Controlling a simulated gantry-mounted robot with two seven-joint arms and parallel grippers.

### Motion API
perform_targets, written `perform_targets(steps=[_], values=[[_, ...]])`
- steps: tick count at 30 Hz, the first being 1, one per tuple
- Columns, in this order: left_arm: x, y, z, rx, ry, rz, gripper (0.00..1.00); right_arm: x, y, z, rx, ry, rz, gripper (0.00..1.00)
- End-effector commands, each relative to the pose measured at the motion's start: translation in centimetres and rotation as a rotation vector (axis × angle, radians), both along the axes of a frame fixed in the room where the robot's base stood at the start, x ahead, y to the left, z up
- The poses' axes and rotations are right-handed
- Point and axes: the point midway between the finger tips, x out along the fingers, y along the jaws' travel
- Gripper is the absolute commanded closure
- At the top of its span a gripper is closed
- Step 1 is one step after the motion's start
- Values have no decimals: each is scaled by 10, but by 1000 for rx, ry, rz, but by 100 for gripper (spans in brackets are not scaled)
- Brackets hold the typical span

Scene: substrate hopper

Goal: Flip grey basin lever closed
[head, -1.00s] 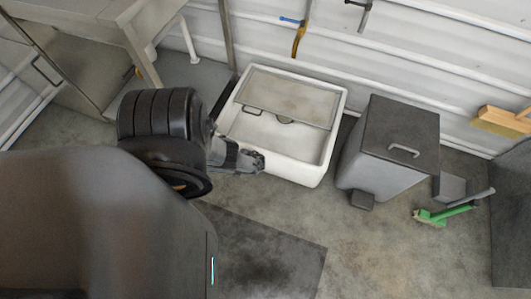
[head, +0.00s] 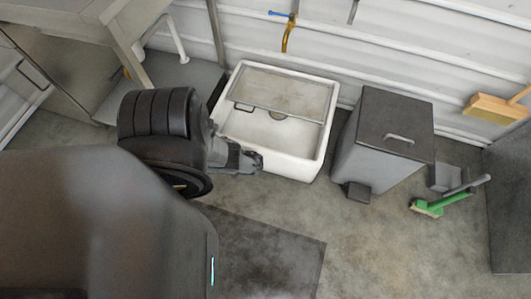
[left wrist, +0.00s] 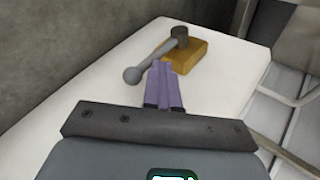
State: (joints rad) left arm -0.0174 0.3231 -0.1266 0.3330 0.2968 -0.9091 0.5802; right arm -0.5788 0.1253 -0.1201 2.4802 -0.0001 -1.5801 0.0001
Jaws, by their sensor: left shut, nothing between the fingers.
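The white basin (head: 318,152) stands on the floor against the wall, with a mesh grid (head: 285,90) over its rear part. In the left wrist view, a grey lever (left wrist: 155,57) with a round knob lies across a brass block (left wrist: 195,58) on a white surface (left wrist: 85,95). The knob points left, and the pivot is at the upper right. My left gripper (head: 260,162) is at the basin's near left side in the head view. In the left wrist view its purple fingers (left wrist: 160,68) are shut and empty, right at the lever's arm; I cannot tell whether they touch. The head view does not show the lever clearly. My right gripper is out of view.
A grey pedal bin (head: 380,140) stands right of the basin. A green brush (head: 428,208) and a dustpan (head: 445,178) are beyond it. A tap (head: 287,38) is on the wall above the basin. A metal table (head: 90,18) is at the upper left. A dark mat (head: 260,255) lies in front.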

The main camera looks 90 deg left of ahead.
Motion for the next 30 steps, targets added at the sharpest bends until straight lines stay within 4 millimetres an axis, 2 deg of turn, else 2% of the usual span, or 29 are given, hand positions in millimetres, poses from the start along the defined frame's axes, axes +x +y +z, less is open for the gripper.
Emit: perform_targets(steps=[21,30], values=[[3,-2,-3,-6,-9,-4,100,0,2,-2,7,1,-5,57],[9,-9,12,-6,-7,-1,100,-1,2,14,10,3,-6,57]])
